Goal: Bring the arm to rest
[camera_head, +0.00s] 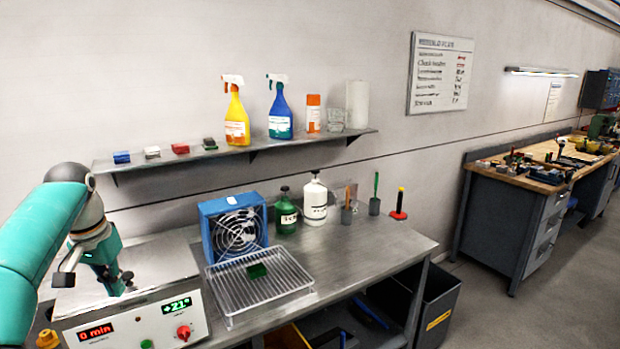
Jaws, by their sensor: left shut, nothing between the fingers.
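My left arm comes in from the left edge. Its gripper (122,284) is shut and empty, pointing down over the top of a grey machine (165,262). I cannot tell whether the fingertips touch the machine's top. The machine's front panel has a red display reading 0 min, a green display reading +21°, a red knob and a green button. My right gripper is not in the picture.
A wire rack (290,279) with a green block (257,270) lies right of the machine, before a blue fan (233,228). Bottles (314,203) stand behind. A wall shelf (245,150) hangs above.

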